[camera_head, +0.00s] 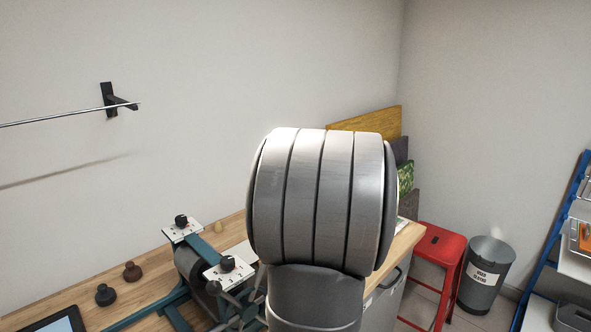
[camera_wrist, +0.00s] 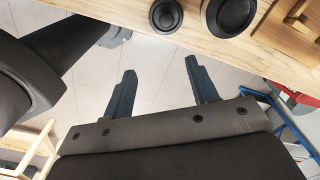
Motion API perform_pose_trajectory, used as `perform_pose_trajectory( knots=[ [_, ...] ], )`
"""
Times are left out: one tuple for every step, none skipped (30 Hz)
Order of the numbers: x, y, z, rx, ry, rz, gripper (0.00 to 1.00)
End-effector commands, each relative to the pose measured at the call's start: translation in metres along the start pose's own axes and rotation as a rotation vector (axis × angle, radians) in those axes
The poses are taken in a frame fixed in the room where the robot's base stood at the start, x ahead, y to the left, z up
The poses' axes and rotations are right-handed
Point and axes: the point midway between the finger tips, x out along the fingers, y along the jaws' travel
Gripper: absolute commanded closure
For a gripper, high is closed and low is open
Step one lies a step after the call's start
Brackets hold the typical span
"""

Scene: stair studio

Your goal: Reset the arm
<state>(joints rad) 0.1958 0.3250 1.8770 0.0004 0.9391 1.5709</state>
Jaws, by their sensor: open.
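My gripper (camera_wrist: 160,85) shows in the wrist view, with two dark fingers spread well apart. It is open and nothing is between the fingers. Beyond the fingers is the tiled floor (camera_wrist: 155,60), and the wooden edge of a bench (camera_wrist: 270,60) runs across the top. In the head view a large grey rounded link of my arm fills the middle and hides part of the bench (camera_head: 75,297). My gripper is not visible in the head view.
A tablet (camera_head: 58,322) lies at front left. A red stool (camera_head: 441,246) and grey bin (camera_head: 486,275) stand at right.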

Motion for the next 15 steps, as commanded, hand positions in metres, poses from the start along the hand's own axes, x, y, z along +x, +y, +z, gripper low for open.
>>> perform_pose_trajectory(
  knots=[
    [-0.006,0.004,-0.009,0.004,0.000,-0.002,0.47],
    [-0.009,0.006,-0.014,0.005,0.000,-0.002,0.47],
    [-0.014,0.009,-0.020,0.004,0.000,-0.003,0.47],
    [-0.017,0.011,-0.025,0.005,0.000,-0.003,0.47],
    [-0.020,0.013,-0.030,0.005,0.000,-0.003,0.47],
    [-0.024,0.016,-0.035,0.004,0.000,-0.003,0.47],
    [-0.027,0.018,-0.040,0.005,0.000,-0.003,0.47],
    [-0.030,0.020,-0.045,0.004,0.000,-0.003,0.47],
    [-0.034,0.024,-0.051,0.005,0.000,-0.003,0.47],
    [-0.036,0.026,-0.055,0.005,0.000,-0.002,0.47],
    [-0.039,0.028,-0.059,0.004,0.000,-0.003,0.47],
    [-0.043,0.031,-0.065,0.005,0.001,-0.003,0.47],
    [-0.046,0.033,-0.069,0.004,0.000,-0.002,0.47],
    [-0.048,0.023,-0.068,0.000,0.000,-0.001,0.47],
    [-0.051,0.015,-0.068,-0.002,0.000,-0.001,0.47]
  ],
)
